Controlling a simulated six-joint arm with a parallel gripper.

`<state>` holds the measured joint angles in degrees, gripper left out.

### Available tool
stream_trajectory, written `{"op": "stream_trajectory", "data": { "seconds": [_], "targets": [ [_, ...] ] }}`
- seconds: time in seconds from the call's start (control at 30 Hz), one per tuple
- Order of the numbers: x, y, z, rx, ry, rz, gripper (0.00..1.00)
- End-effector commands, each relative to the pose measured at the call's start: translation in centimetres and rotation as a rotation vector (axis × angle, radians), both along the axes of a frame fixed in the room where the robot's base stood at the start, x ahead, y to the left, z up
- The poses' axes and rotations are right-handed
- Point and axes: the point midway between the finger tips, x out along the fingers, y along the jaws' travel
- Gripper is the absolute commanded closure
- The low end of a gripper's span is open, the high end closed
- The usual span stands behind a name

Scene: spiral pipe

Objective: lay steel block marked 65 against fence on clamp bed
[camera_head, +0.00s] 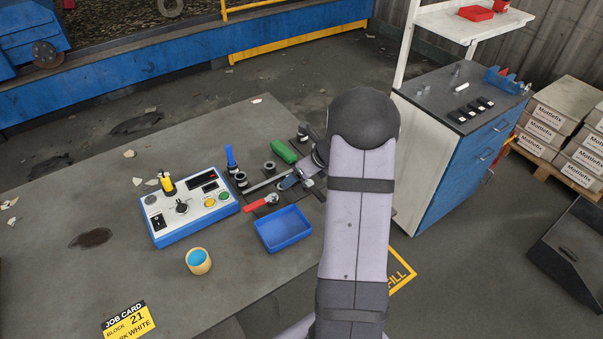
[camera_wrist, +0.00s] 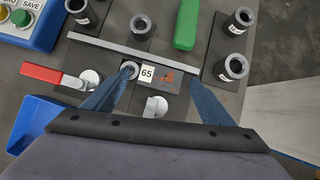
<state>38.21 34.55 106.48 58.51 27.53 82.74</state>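The steel block marked 65 (camera_wrist: 158,77) is a small grey block with a white label and orange marks, lying on the clamp bed in the wrist view. The fence appears to be the long pale bar (camera_wrist: 110,46) just above it; I cannot tell whether they touch. My gripper (camera_wrist: 162,78) has its two blue fingers spread, one on each side of the block, with what look like small gaps. A red-handled clamp (camera_wrist: 55,77) lies left of the block. In the head view my gripper (camera_head: 298,180) is partly hidden by my arm.
A green block (camera_wrist: 186,25) and several labelled dark cylinders (camera_wrist: 235,67) stand beyond and right of the bar. A job card (camera_head: 128,320) reads block 21. The table's left is mostly clear.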

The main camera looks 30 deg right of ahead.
Motion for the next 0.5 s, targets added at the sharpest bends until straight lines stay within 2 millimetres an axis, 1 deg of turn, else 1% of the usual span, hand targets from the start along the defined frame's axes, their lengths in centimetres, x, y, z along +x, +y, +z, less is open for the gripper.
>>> {"op": "stream_trajectory", "data": {
  "seconds": [0.27,0.37,0.5],
  "targets": [
    [0.0,0.0,0.1,0.0,0.0,0.0,0.23],
    [0.0,0.0,0.5,0.0,0.0,0.0,0.23],
    [-0.6,-0.2,1.4,-0.002,-0.002,0.0,0.23]
  ]
}}
